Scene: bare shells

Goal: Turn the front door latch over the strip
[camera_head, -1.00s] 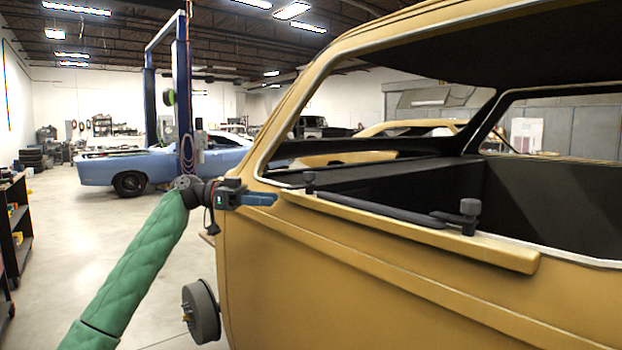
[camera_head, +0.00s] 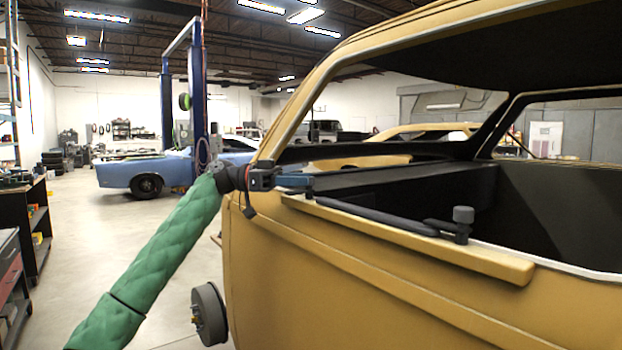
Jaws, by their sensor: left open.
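A dark strip (camera_head: 375,216) lies along the yellow ledge (camera_head: 480,260) under the side window opening of a yellow car body. The front latch (camera_head: 309,193) is at the strip's left end; its knob is mostly hidden by my gripper, and how it is turned cannot be told. The rear latch (camera_head: 463,216) has a dark round knob and an arm reaching left toward the strip's right end. My left gripper (camera_head: 309,181) is open, its blue fingers at the front latch's knob; contact cannot be told. My right gripper is not in view.
The yellow door panel (camera_head: 330,275) fills the area below the ledge. A wheel hub (camera_head: 208,313) sticks out at its lower left. Shelves (camera_head: 30,225) stand at the far left, a blue car (camera_head: 130,172) behind. The floor between is clear.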

